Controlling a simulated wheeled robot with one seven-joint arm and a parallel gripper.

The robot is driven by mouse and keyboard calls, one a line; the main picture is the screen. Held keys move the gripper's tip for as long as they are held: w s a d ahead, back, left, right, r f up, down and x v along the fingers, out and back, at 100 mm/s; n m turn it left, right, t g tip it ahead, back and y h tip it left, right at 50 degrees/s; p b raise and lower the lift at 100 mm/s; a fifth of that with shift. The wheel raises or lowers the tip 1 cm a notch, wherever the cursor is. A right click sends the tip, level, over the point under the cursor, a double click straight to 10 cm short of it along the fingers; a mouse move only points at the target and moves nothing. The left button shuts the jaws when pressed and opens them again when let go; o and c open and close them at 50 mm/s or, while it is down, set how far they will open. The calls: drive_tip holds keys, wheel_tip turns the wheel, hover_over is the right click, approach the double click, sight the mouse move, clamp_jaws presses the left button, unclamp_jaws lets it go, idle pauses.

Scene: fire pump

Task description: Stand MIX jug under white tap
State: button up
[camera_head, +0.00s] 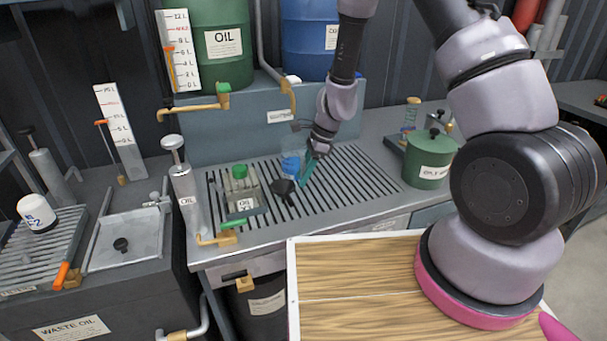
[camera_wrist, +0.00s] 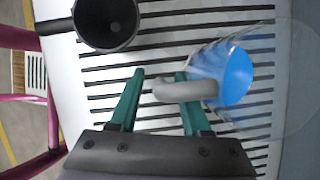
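A clear jug with blue contents (camera_head: 291,165) stands on the slatted drain grate. It also shows in the wrist view (camera_wrist: 237,78), with its pale grey handle (camera_wrist: 185,90) pointing left. No MIX label on it is readable. My gripper (camera_head: 308,168) is low over the grate at the jug's right. In the wrist view its teal fingers (camera_wrist: 158,76) are apart, with the handle's end between them and the handle crossing the right finger. I cannot tell whether they touch. A white-topped tap (camera_head: 291,82) hangs on a brass spout below the blue drum, behind the jug.
A black funnel-like cup (camera_head: 283,187) sits left of the jug; it also shows in the wrist view (camera_wrist: 107,22). A green-topped clear container (camera_head: 242,190) stands farther left. A green canister (camera_head: 431,160) stands right. The grate's right part (camera_head: 360,180) is clear.

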drive_tip(key=s+d+r+n+t, duration=0.1)
drive_tip(key=s+d+r+n, duration=0.3)
drive_tip(key=r, duration=1.1)
drive_tip(key=d+r+n+t, duration=0.2)
drive_tip(key=d+r, duration=0.4)
drive_tip(key=r, duration=0.8)
drive_tip(key=s+d+r+n+t+h, duration=0.1)
drive_tip(key=s+d+r+n+t, duration=0.1)
drive_tip(key=s+r, duration=0.4)
drive_tip(key=s+d+r+n+t+h, duration=0.1)
drive_tip(key=s+d+r+n+t, duration=0.1)
drive_tip(key=s+d+r+n, duration=0.3)
drive_tip(key=s+d+r, duration=0.1)
drive_tip(key=s+d, duration=0.1)
drive_tip(key=s, duration=0.1)
drive_tip(key=shift+d+r+t+h, duration=0.15)
drive_tip(key=shift+d+t+h, duration=0.1)
drive_tip(key=shift+t+h, duration=0.05)
